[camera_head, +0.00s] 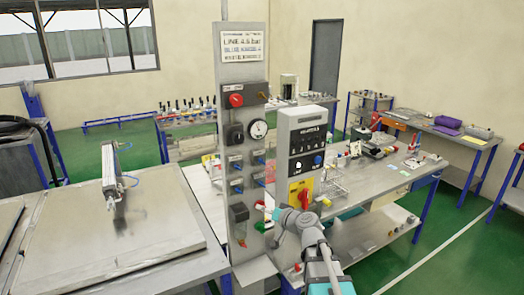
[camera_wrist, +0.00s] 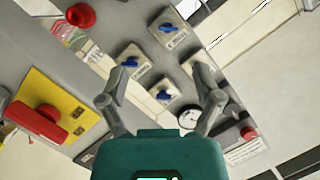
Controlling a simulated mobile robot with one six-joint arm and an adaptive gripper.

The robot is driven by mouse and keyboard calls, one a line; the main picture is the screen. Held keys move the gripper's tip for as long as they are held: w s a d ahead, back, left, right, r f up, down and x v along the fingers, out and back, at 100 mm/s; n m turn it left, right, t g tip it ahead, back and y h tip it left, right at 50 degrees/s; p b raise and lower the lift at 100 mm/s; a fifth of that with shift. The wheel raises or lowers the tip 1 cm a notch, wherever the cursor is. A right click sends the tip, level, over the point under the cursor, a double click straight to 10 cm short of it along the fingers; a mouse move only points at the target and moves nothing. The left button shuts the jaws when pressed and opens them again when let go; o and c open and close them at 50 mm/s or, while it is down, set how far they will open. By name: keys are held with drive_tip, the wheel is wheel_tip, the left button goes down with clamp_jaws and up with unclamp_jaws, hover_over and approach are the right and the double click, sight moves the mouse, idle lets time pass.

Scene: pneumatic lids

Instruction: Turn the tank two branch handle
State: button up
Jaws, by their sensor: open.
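Several small blue handles on pale square plates sit on the grey upright panel (camera_head: 247,110). In the wrist view one blue handle (camera_wrist: 163,94) lies between my fingers, one (camera_wrist: 131,62) is by the left fingertip, and one (camera_wrist: 167,27) is farther up. In the head view blue handles (camera_head: 237,183) show in two columns. Their labels are too small to read, so I cannot tell which one is tank two. My gripper (camera_wrist: 160,80) is open and empty, with its fingers spread toward the panel. In the head view it is beside the panel's lower right, partly hidden.
A yellow plate with a red rotary switch (camera_wrist: 38,122), a red knob (camera_wrist: 80,15) and a round gauge (camera_wrist: 190,118) are close around the handles. A grey control box (camera_head: 303,135) stands right of the panel. A large metal lid (camera_head: 110,225) lies at left.

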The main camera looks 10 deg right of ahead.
drive_tip(key=w+d+r+m+t+h+p, duration=0.2)
drive_tip(key=w+d+r+m+t+p, duration=0.1)
drive_tip(key=r, duration=0.6)
drive_tip(key=d+t, duration=0.1)
drive_tip(key=d, duration=0.1)
drive_tip(key=shift+w+d+r+m+h+p, duration=0.15)
drive_tip(key=shift+w+d+m+h+p, duration=0.15)
drive_tip(key=shift+w+d+m+p, duration=0.1)
